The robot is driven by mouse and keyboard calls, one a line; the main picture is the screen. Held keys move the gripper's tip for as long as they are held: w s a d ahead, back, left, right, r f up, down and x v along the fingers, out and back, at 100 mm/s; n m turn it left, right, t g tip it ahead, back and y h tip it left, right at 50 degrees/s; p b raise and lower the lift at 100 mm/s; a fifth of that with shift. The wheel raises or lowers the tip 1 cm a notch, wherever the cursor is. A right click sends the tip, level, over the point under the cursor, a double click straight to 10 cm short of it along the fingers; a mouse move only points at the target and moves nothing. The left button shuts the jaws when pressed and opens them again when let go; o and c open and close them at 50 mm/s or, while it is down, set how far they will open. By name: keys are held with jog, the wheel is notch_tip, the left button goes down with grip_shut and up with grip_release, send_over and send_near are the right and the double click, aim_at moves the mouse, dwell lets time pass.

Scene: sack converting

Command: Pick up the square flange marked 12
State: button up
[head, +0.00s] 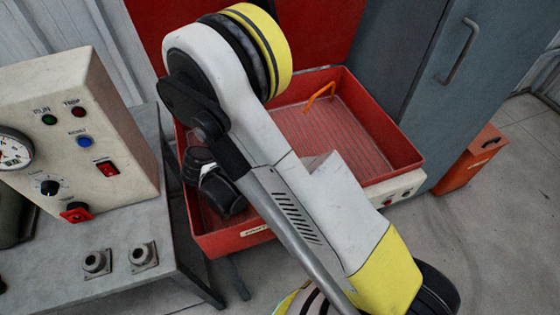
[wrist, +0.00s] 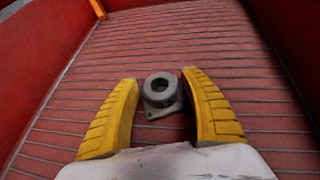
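In the wrist view, a grey flange (wrist: 161,92) with a round raised collar and a squarish base lies on the ribbed red floor of a tray (wrist: 70,100). My gripper (wrist: 160,76) is open, with its yellow fingers on either side of the flange and narrow gaps showing. No number on it is readable. In the head view, two more grey square flanges, a left one (head: 96,262) and a right one (head: 142,256), sit on the grey table (head: 60,285). My arm hides the flange in the tray and my fingertips there.
The red tray (head: 400,150) has raised walls around my gripper. A control box (head: 75,130) stands on the table, and a grey cabinet (head: 420,70) rises behind the tray. An orange box (head: 472,160) is at right.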

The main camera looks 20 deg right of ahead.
grip_shut()
jog(key=shift+r, duration=0.15)
